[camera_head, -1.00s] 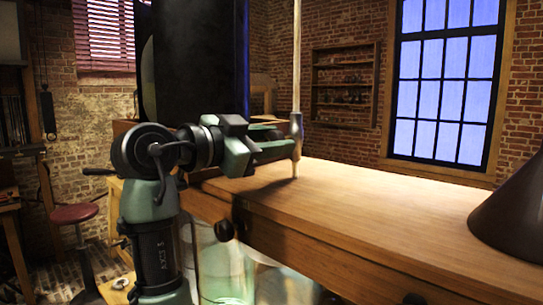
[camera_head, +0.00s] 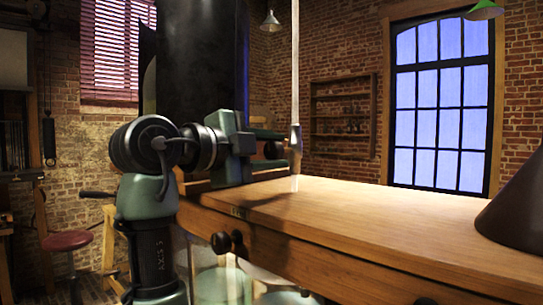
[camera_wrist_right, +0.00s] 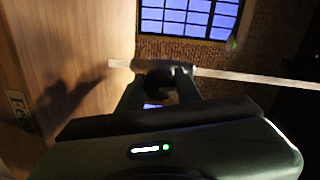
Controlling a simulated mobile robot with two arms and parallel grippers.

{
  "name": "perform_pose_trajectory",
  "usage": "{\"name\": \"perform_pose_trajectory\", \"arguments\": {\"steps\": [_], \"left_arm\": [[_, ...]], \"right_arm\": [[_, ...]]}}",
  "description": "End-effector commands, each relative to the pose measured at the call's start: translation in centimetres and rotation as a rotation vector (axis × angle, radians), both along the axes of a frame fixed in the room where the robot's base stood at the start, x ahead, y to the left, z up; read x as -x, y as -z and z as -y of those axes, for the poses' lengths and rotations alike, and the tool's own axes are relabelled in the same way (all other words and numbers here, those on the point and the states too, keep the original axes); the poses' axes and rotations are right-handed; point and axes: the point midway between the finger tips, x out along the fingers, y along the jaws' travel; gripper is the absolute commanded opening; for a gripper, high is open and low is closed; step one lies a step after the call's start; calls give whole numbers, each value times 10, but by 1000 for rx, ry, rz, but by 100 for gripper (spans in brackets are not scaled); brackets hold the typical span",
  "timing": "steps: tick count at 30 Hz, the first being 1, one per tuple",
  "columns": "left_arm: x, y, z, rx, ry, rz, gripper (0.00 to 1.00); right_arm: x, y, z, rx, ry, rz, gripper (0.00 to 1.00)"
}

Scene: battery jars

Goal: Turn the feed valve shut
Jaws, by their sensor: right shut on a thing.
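In the right wrist view the dark knob (camera_wrist_right: 162,88) is between my fingers (camera_wrist_right: 161,82), and the valve body (camera_wrist_right: 160,66) and pipe (camera_wrist_right: 255,78) lie just beyond. The knob's exact turn angle cannot be told. My left gripper is out of view.
The wooden bench (camera_head: 380,215) is mostly clear. A dark cone (camera_head: 515,210) stands at its right end. Black knobs (camera_head: 237,237) stick out of its front edge. Glass jars (camera_head: 225,280) stand below. A "Feed" label (camera_wrist_right: 18,115) shows in the right wrist view.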

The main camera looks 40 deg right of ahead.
Motion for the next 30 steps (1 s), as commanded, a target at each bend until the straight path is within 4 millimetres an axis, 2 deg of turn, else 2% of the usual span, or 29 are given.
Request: {"name": "perform_pose_trajectory", "arguments": {"steps": [9,24,25,27,30], "left_arm": [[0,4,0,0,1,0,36],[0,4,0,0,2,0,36],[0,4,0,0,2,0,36],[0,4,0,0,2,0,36],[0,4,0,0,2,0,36]], "right_arm": [[-1,-2,1,-2,-3,101,0],[0,-3,1,-2,-3,116,0],[0,-3,1,-2,-3,116,42],[0,-3,1,-3,-2,116,56],[0,-2,1,-4,-2,114,56]]}}
